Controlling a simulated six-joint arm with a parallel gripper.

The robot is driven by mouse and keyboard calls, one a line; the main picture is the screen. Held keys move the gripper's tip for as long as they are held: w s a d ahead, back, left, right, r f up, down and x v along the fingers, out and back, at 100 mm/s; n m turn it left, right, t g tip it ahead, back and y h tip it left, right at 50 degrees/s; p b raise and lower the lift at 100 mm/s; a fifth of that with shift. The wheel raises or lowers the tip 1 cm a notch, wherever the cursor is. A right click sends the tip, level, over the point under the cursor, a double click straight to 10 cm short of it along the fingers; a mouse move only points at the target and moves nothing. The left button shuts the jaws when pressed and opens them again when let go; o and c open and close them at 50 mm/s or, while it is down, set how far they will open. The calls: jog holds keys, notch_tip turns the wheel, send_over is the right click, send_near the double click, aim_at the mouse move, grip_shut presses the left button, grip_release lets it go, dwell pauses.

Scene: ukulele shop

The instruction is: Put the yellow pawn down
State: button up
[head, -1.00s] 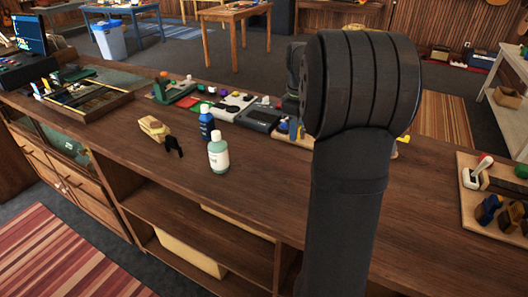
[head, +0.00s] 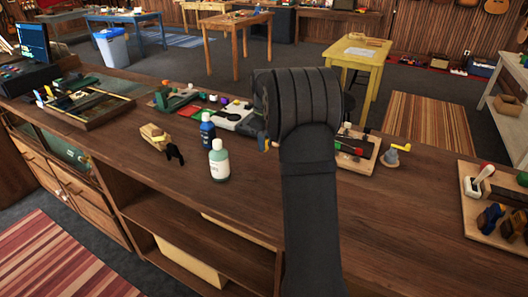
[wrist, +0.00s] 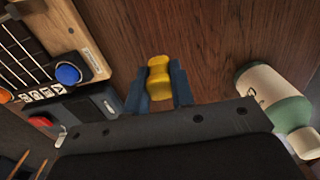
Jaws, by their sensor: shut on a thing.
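The yellow pawn (wrist: 159,78) shows in the wrist view between the two blue fingers of my gripper (wrist: 160,88), which are shut on it. Brown wood of the counter (wrist: 190,35) lies behind it. I cannot tell whether the pawn touches the wood. In the head view my own arm hides most of the gripper. Only a small blue and yellowish bit shows at the arm's left edge, low over the counter (head: 400,200).
A white bottle with a green shoulder (wrist: 275,100) lies right of the gripper in the wrist view; it stands upright in the head view (head: 219,162). A blue bottle (head: 207,130) is behind it. A dark grey device (wrist: 95,108) is close left.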

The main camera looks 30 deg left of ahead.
jog(key=shift+f, duration=2.05)
jog(key=o, duration=0.9)
jog(key=shift+f, duration=0.15)
jog(key=shift+o, duration=0.2)
notch_tip(320, 180, up, 12)
jog(key=shift+r, duration=0.2)
jog(key=shift+f, duration=0.1)
jog(key=shift+f, duration=4.1)
